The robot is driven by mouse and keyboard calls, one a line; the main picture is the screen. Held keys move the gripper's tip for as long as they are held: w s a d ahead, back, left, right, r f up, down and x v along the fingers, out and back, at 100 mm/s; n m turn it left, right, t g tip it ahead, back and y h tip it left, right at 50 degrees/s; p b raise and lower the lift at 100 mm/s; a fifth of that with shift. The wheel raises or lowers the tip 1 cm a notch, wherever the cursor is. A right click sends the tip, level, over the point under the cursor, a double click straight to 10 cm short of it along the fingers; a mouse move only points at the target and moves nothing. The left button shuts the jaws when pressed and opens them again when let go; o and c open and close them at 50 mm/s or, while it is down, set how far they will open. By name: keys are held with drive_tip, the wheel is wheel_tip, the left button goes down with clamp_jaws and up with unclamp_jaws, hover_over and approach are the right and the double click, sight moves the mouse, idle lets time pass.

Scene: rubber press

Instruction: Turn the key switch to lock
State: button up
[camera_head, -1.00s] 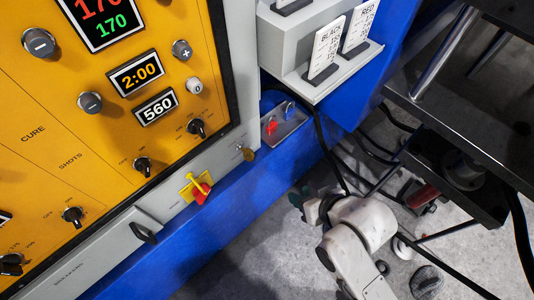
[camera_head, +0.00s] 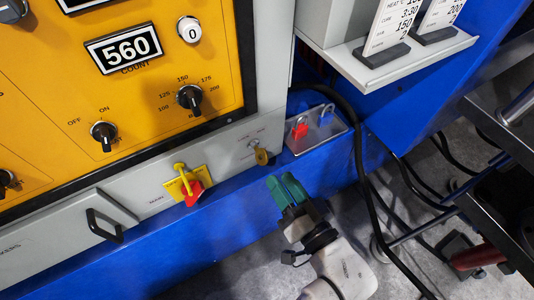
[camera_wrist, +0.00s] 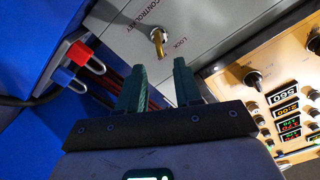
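The key switch (camera_head: 262,155) is a small brass-coloured key in the lower right of the grey panel strip. In the wrist view the key (camera_wrist: 158,40) sticks out of the panel beside the words "CONTROL KEY" and "LOCK". My gripper (camera_head: 282,184) has green fingers and is just below and right of the key in the head view. In the wrist view my gripper (camera_wrist: 160,78) is open, with its fingers apart and empty, and the key appears beyond the gap between them. The gripper seems apart from the key.
A yellow and red main switch (camera_head: 188,184) is left of the key. A tray with red and blue padlocks (camera_head: 316,128) is close on the right. A black cable (camera_head: 358,170) hangs right of my arm. A grey shelf (camera_head: 350,70) with cards juts out above.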

sight(267, 162)
drive_tip(key=x, duration=0.8)
drive_tip(key=shift+w+a+b, duration=0.3)
drive_tip(key=shift+b, duration=0.1)
clamp_jaws()
